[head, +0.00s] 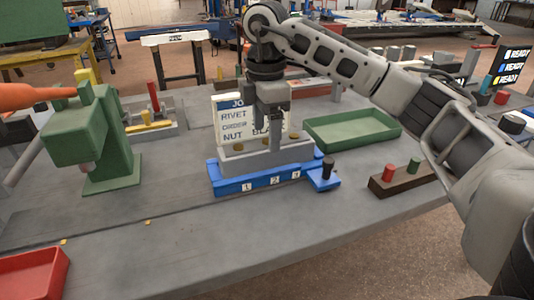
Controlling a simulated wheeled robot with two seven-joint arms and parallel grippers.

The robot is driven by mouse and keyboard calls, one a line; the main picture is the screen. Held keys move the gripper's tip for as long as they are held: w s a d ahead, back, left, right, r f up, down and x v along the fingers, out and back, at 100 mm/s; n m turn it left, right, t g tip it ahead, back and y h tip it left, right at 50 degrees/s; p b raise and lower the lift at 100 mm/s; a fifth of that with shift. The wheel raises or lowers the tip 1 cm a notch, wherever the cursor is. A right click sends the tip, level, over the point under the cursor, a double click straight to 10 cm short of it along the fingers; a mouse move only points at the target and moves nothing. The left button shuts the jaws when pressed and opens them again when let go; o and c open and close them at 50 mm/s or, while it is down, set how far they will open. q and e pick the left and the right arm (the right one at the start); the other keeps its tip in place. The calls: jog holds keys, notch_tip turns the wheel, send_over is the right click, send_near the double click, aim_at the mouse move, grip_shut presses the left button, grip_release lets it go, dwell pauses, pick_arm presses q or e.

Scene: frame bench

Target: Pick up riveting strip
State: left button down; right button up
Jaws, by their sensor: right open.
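A light grey strip (262,160) with brass-coloured rivets along its top sits in a blue fixture (232,188) marked 1, 2, 3, near the middle of the bench. I take it for the riveting strip. My right gripper (273,138) comes down from above over the middle of the strip, fingers pointing down. It is open, and its fingertips are at or just above the strip's upper edge; I cannot tell whether they touch it. The gripper hides part of the strip. My left gripper is not in view.
A job sign (232,112) stands behind the fixture, partly hidden by my right arm. A green tray (352,131) lies right of it. A green press (110,150) stands left, a red tray (32,275) front left, a brown block with pegs (405,181) right.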

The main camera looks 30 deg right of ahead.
aim_at(267, 142)
jog(key=f, duration=0.4)
jog(key=shift+w+d, duration=0.1)
jog(key=shift+d, duration=0.1)
jog(key=c, duration=1.3)
jog(key=shift+c, duration=0.4)
jog(key=shift+r, duration=0.15)
